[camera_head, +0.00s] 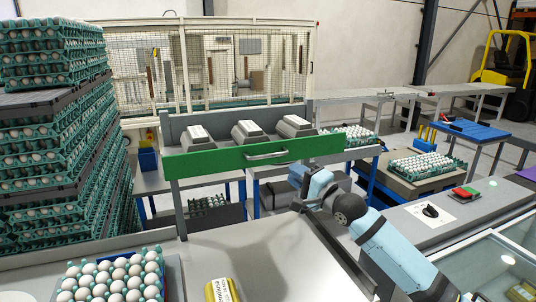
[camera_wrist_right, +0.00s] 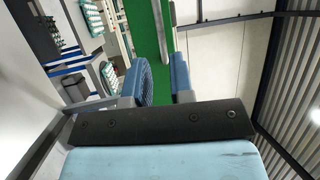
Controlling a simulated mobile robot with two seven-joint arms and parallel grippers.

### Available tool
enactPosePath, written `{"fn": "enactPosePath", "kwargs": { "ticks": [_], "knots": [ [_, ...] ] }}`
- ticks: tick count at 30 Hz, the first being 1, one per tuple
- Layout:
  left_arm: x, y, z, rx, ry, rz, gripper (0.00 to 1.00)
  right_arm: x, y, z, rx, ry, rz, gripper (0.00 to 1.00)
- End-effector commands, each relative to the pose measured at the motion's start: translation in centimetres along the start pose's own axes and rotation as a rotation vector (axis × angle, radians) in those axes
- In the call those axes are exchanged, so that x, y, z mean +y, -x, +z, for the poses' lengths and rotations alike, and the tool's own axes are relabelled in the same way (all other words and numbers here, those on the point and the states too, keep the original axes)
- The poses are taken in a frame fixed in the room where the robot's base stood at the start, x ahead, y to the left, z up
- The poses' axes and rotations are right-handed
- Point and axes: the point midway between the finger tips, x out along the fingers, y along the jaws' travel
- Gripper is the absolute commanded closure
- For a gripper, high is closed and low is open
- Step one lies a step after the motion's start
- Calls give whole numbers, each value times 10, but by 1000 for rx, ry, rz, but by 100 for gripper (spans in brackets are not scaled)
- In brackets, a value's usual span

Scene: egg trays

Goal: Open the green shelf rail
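The green shelf rail (camera_head: 215,162) runs across the front of a grey shelf, with a silver bar handle (camera_head: 266,155) at its middle. Three grey boxes with white labels (camera_head: 246,129) stand behind the rail. My right gripper (camera_head: 298,172) is just right of and below the handle, apart from it. In the right wrist view, its two blue-padded fingers (camera_wrist_right: 164,82) are parted with an empty gap, and the green rail (camera_wrist_right: 146,35) shows beyond them. Whether the handle lines up with the gap is hard to tell. My left gripper is not in view.
Tall stacks of egg trays (camera_head: 50,150) stand at the left. An egg tray (camera_head: 112,280) and a yellow item (camera_head: 220,290) lie on the near grey table (camera_head: 265,265). More egg trays (camera_head: 425,165) and a red-and-green button box (camera_head: 465,193) are at the right.

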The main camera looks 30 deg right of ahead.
Motion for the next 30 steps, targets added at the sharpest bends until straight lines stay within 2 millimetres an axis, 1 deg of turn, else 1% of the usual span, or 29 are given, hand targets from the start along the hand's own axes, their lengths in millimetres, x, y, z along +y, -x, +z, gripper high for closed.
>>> {"fn": "enactPosePath", "kwargs": {
  "ticks": [1,9,12,15,21,29,30],
  "knots": [
    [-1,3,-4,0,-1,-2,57,-4,-12,-1,0,-2,-3,78],
    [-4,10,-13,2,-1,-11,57,-4,-69,0,0,0,-1,78],
    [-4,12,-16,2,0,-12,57,-3,-86,0,0,1,-1,78],
    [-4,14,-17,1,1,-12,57,-2,-99,0,0,1,0,78],
    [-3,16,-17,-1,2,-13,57,0,-110,0,0,0,0,78],
    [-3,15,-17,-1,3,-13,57,0,-111,0,0,1,0,78],
    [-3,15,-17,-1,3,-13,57,0,-111,0,0,1,0,87]
  ]
}}
